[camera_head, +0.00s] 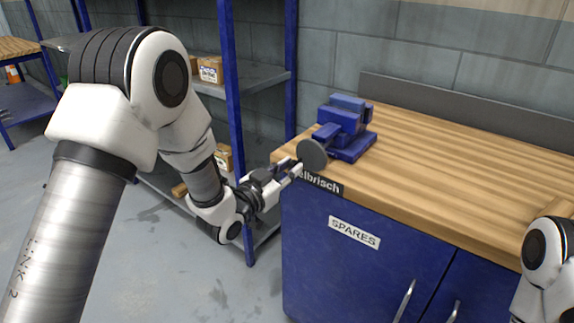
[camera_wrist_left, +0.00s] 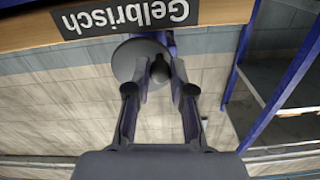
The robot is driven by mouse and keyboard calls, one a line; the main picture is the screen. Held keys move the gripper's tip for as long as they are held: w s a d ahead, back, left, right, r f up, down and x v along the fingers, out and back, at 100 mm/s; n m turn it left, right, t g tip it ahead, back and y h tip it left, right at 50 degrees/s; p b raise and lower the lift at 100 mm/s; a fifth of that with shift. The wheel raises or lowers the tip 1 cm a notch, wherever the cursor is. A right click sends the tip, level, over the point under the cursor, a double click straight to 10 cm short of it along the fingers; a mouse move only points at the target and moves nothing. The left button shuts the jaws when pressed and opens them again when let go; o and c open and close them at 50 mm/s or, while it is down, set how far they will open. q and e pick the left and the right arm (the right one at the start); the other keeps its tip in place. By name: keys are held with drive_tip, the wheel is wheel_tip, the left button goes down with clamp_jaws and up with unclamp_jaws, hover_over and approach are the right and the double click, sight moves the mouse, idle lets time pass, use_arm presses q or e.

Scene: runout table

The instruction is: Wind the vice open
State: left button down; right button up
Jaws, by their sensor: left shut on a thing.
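The blue vice (camera_head: 345,125) sits on the near left corner of the wooden workbench (camera_head: 450,150). Its round grey handwheel (camera_head: 312,154) faces out over the bench's front edge. My left gripper (camera_head: 293,172) is at the handwheel, shut on its dark knob (camera_wrist_left: 160,70). In the left wrist view the grey disc of the handwheel (camera_wrist_left: 128,58) shows behind the fingers (camera_wrist_left: 160,88). The gap between the vice's jaws is hard to make out. Part of my right arm shows at the right edge; its gripper is out of view.
Below the benchtop is a blue cabinet (camera_head: 350,265) with a "SPARES" label and door handles. A blue-framed shelf unit (camera_head: 235,120) with boxes (camera_head: 210,69) stands left of the bench, close behind my left arm. The benchtop right of the vice is largely clear.

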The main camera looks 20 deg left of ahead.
use_arm(q)
drive_tip(key=shift+d+f+n, duration=0.1)
drive_tip(key=shift+f+n, duration=0.05)
drive_tip(key=shift+n, duration=0.45)
drive_tip(key=shift+d+f+n, duration=0.1)
drive_tip(key=shift+n, duration=0.4)
drive_tip(key=c, duration=1.1)
unclamp_jaws()
